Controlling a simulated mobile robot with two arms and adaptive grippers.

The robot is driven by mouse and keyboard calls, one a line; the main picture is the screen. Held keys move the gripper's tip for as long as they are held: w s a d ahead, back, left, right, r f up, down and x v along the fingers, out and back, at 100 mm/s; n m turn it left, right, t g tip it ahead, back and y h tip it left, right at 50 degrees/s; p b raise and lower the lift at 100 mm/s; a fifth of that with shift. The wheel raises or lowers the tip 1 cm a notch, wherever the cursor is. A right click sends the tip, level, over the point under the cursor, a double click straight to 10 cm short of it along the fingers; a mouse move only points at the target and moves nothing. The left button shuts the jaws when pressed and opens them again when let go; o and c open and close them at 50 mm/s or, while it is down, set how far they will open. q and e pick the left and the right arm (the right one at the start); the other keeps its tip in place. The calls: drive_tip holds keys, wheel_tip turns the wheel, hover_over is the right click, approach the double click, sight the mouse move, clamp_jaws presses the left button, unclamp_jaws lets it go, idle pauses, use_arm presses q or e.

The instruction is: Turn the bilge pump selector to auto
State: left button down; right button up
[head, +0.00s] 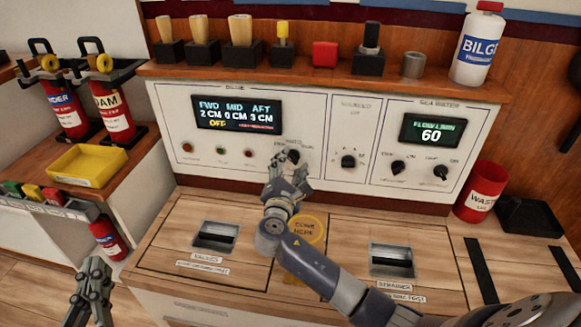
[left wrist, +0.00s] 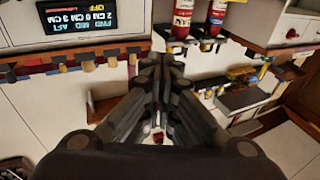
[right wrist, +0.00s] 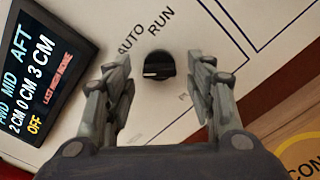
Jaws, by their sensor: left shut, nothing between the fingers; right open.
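The bilge pump selector is a black round knob (right wrist: 158,65) on the white panel, and it also shows in the head view (head: 293,156). In the right wrist view AUTO and RUN are printed beside it, and a pale mark shows on its left side. A further label by the right finger is too small to read. My right gripper (head: 286,168) is open in front of the knob, which shows between its fingertips, with no clear contact. The bilge display (head: 237,115) reads OFF. My left gripper (head: 92,290) is shut and empty at lower left, away from the panel.
Indicator buttons (head: 221,151) lie left of the selector. The wooden counter (head: 175,225) below has recessed latches. A red waste bin (head: 482,190) stands at right, a yellow tray (head: 88,165) at left.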

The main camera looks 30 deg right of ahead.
use_arm(q)
drive_tip(key=shift+r, duration=0.1)
use_arm(e)
drive_tip(key=c, duration=1.1)
drive_tip(key=shift+o, duration=0.2)
